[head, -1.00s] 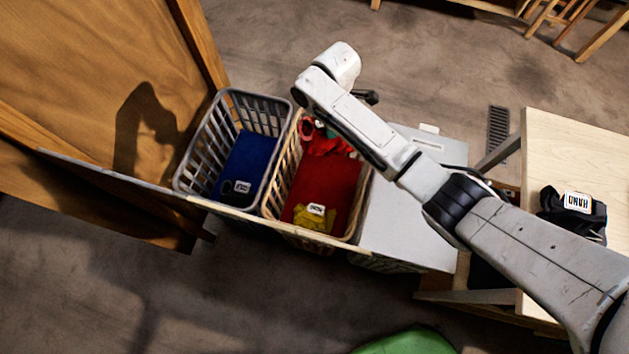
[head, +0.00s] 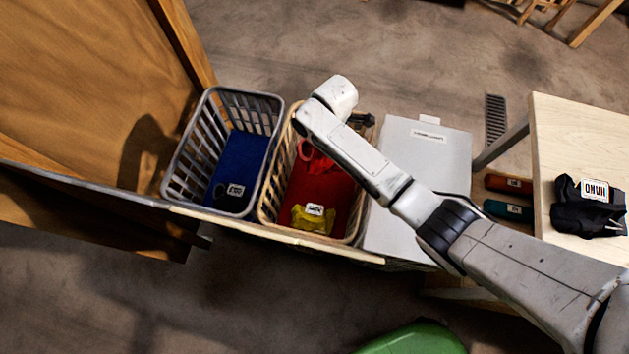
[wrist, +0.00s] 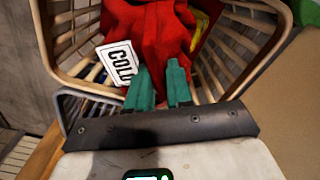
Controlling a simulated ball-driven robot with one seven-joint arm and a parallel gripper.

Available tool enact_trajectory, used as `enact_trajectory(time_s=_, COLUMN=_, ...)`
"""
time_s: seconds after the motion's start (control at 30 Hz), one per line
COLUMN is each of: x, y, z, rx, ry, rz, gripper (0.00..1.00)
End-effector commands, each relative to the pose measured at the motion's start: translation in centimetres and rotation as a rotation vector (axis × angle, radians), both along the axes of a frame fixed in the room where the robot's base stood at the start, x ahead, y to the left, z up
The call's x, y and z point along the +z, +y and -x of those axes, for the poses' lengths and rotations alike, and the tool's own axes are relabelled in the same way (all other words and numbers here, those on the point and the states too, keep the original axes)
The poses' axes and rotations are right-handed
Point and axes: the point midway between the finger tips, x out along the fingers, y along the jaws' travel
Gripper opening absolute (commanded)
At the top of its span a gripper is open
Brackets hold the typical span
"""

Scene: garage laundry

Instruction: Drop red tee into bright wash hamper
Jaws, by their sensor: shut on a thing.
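The red tee (wrist: 150,30), with a white "COLD" tag, hangs from my gripper (wrist: 160,82), whose green fingers are shut on it in the wrist view. The bright wash hamper is a tan slatted basket (wrist: 268,62) with a red lining; the tee is over its opening. In the head view the hamper (head: 266,203) stands in the middle, and part of the tee (head: 317,160) shows beside my arm. My arm hides the gripper there. A yellow garment (head: 312,222) with a tag lies in the hamper's near end. I cannot tell whether the tee touches the lining.
A grey basket (head: 186,160) with a blue lining stands to the left. A grey lidded box (head: 428,165) adjoins the hamper on the right. A pale table (head: 570,135) carries a black garment (head: 590,212). A wooden panel (head: 90,80) stands at left. A green object (head: 415,338) is at the bottom.

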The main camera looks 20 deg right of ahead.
Motion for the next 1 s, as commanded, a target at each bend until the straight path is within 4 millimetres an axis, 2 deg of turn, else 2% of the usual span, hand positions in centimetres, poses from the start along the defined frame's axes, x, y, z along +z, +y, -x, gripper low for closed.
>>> enact_trajectory(time_s=0.03, x=-0.72, y=-0.05, z=-0.04, rx=0.000, ry=-0.001, rz=0.000, gripper=0.00)
enact_trajectory(time_s=0.1, x=-0.93, y=-0.05, z=-0.04, rx=0.000, ry=-0.001, rz=0.000, gripper=0.00)
enact_trajectory(time_s=0.4, x=-0.86, y=-0.01, z=-0.03, rx=-0.001, ry=-0.001, rz=0.000, gripper=0.00)
enact_trajectory(time_s=0.43, x=-0.86, y=-0.01, z=-0.03, rx=-0.001, ry=-0.001, rz=0.000, gripper=0.23)
enact_trajectory(time_s=0.7, x=-0.89, y=0.00, z=-0.02, rx=-0.001, ry=0.000, rz=0.000, gripper=0.49)
enact_trajectory(time_s=1.0, x=-0.71, y=0.02, z=0.01, rx=-0.001, ry=0.000, rz=0.000, gripper=0.50)
